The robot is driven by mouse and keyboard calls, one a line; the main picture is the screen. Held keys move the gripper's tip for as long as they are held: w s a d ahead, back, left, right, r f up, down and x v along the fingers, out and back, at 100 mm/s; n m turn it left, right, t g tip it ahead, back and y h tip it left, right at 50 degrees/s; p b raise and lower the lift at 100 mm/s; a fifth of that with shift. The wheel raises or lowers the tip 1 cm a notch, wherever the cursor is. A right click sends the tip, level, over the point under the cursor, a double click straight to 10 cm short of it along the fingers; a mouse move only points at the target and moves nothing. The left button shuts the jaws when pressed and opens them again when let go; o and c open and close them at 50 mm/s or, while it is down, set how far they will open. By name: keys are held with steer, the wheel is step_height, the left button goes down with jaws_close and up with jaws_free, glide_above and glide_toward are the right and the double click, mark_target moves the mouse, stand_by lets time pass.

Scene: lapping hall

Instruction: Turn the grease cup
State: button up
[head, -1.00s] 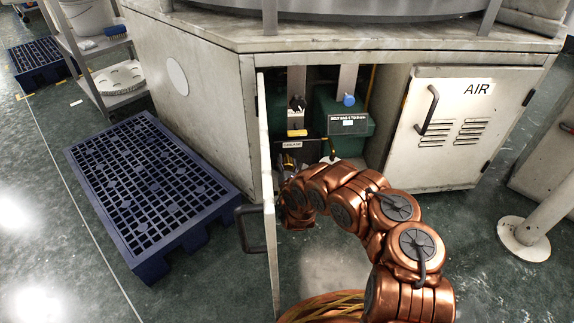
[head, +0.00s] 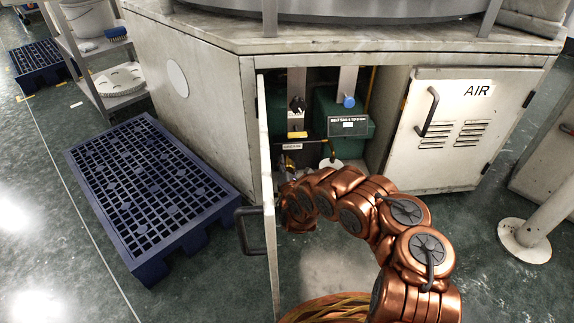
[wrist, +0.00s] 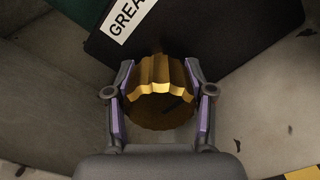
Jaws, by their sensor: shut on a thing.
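The brass grease cup (wrist: 160,80), with a lobed rim, sits in the middle of the wrist view, in front of a dark plate with a white label reading "GREA" (wrist: 127,18). My gripper (wrist: 159,88) has its two purple-lined fingers on either side of the cup and is shut on it. In the head view my copper arm reaches into the open cabinet bay, and the cup cannot be made out there. The label (head: 291,146) shows small just above my arm's far end.
The open cabinet door (head: 267,190) stands close to the left of my arm. The AIR door (head: 455,125) is at right. A blue pallet (head: 150,190) lies on the floor at left.

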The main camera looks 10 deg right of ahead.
steer(key=o, duration=1.2)
steer(key=shift+n, duration=0.3)
steer(key=shift+n, duration=1.2)
steer(key=n+p, duration=0.1)
steer(key=n, duration=0.2)
steer(key=shift+r+p, duration=0.1)
steer(key=shift+p, duration=0.3)
steer(key=shift+n+p, duration=0.7)
steer(key=shift+p, duration=0.4)
steer(key=shift+r+n+p, duration=0.15)
steer(key=shift+n+p, duration=0.15)
steer(key=shift+p, duration=1.25)
steer(key=shift+n+p, duration=0.5)
steer(key=shift+p, duration=0.25)
